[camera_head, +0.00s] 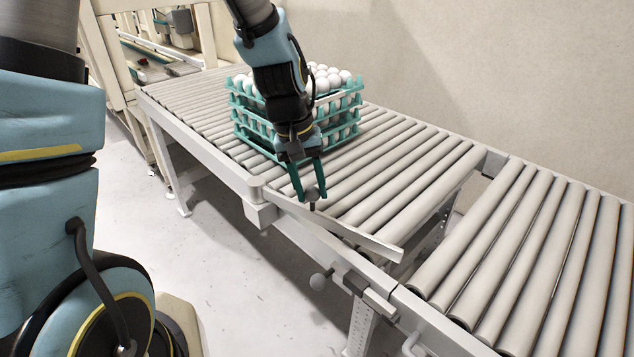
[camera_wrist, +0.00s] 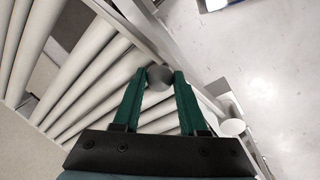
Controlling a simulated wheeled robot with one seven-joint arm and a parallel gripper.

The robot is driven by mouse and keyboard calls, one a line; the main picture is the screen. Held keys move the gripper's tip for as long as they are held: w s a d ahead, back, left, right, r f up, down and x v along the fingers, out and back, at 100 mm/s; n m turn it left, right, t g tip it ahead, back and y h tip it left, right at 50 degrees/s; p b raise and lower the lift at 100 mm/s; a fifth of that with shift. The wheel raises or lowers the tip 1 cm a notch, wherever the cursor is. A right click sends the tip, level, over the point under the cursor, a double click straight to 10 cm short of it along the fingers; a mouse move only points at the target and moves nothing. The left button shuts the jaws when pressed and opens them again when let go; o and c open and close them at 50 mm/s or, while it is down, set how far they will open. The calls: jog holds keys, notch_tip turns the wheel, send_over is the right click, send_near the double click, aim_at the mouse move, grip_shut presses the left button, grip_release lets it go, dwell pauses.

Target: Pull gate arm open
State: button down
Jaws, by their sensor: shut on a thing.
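The gate arm (camera_head: 352,233) is a light grey bar lying at a slant over the rollers, its left end at a post on the conveyor's near rail and its right end over the rollers. It also shows in the wrist view (camera_wrist: 122,24). My gripper (camera_head: 308,193) is shut on the round grey knob (camera_wrist: 159,76) near the bar's left part, with one green finger on each side of it. Stacked green egg trays (camera_head: 240,118) with white eggs stand on the rollers behind my gripper.
The roller conveyor (camera_head: 190,107) runs from back left to front right, with a gap between its two sections. A beige wall (camera_head: 480,80) stands behind. The floor at the near side is clear.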

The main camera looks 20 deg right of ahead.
jog(key=shift+s+a+m, duration=0.3)
jog(key=shift+a+m, duration=0.2)
jog(key=shift+a, duration=0.2)
jog(key=shift+c, duration=2.3)
grip_release()
notch_tip(320, 180, up, 11)
jog(key=w+a, duration=0.1)
jog(key=shift+a+f+b, duration=0.2)
jog(key=shift+a+b, duration=0.15)
jog(key=shift+b, duration=0.1)
